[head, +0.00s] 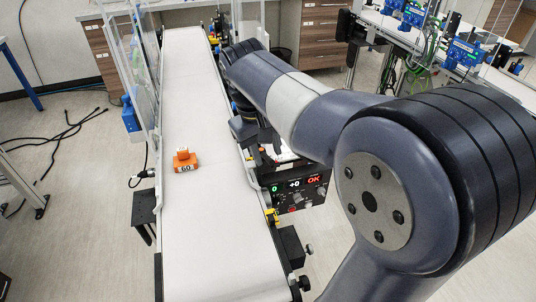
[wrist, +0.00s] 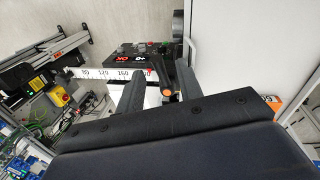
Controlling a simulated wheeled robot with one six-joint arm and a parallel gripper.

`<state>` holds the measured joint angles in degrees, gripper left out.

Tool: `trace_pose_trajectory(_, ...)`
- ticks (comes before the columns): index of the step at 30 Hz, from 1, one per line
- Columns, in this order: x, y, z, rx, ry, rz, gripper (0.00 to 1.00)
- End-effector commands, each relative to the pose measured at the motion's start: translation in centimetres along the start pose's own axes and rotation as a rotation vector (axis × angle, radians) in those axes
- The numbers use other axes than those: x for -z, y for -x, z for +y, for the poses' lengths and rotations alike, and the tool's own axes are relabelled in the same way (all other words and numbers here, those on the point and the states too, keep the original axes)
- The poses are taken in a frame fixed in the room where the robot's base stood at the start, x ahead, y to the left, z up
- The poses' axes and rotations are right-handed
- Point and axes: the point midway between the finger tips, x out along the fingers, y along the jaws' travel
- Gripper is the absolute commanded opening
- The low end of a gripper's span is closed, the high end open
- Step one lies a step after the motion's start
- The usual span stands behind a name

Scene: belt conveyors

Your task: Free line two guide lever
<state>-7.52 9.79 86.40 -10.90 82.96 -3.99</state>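A dark guide lever with an orange end (wrist: 167,90) shows in the wrist view, between the two fingers of my gripper (wrist: 158,78). It looks closer to the right finger; I cannot tell whether it touches. The fingers are apart and not closed on it. Behind the lever is a white scale (wrist: 100,73) marked 80, 120 and 160. In the head view my gripper (head: 262,143) hangs at the belt's right edge, above the control box (head: 298,190) with its green and red display. My arm hides the lever there.
The white belt (head: 200,225) runs lengthwise and carries one orange block marked 60 (head: 183,161), left of my gripper. Clear guard panels (head: 128,50) stand along the belt's left side. A black bracket (head: 290,245) with knobs sits at the near right edge.

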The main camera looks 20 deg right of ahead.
Motion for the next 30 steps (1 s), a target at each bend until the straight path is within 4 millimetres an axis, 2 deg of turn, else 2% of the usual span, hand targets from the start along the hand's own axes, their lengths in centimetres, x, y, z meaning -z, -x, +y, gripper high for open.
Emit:
trace_pose_trajectory(6,0.0,-1.7,0.0,0.000,-0.001,0.000,0.35)
trace_pose_trajectory(14,0.0,-1.9,0.0,0.000,-0.001,0.000,0.35)
trace_pose_trajectory(27,0.0,-1.8,0.0,0.000,0.000,0.001,0.00)
trace_pose_trajectory(30,0.0,-1.8,0.0,0.000,0.000,0.001,0.00)
